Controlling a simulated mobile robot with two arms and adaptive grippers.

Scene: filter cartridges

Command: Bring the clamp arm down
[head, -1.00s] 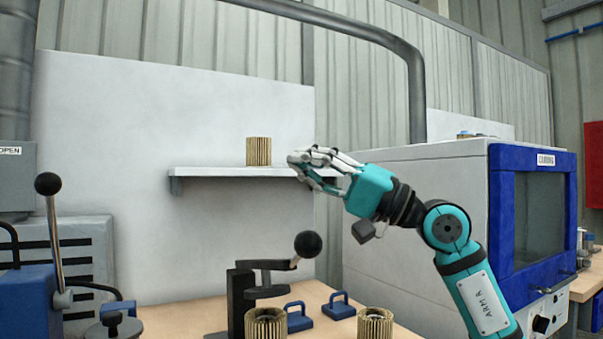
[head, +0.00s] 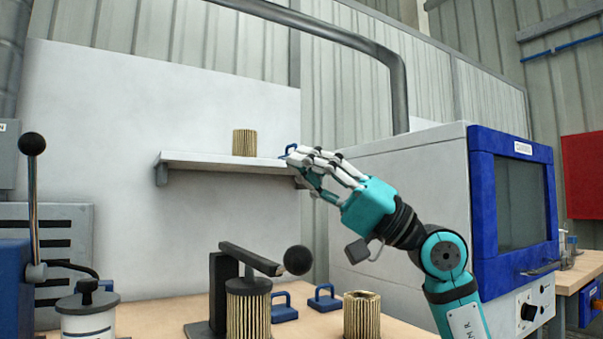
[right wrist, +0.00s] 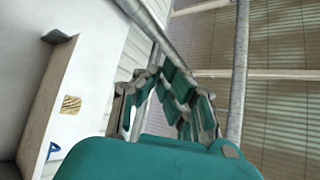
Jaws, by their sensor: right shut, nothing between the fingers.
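The clamp arm (head: 250,258) is a black bar on a dark post, with a black ball knob (head: 297,260) at its right end. It slopes down to the right, and its dark pad appears to rest on top of a pleated tan filter cartridge (head: 248,312). My right gripper (head: 298,168) is shut and empty, high above the knob in the head view and apart from the clamp. Its fingers (right wrist: 168,100) also show in the right wrist view with nothing between them. My left gripper is not in view.
A second cartridge (head: 361,315) and two blue handled blocks (head: 325,298) stand right of the clamp. A shelf (head: 215,164) behind holds another cartridge (head: 244,143). A blue-framed oven (head: 480,200) stands at right. A lever (head: 34,200) and lidded pot (head: 88,312) are at left.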

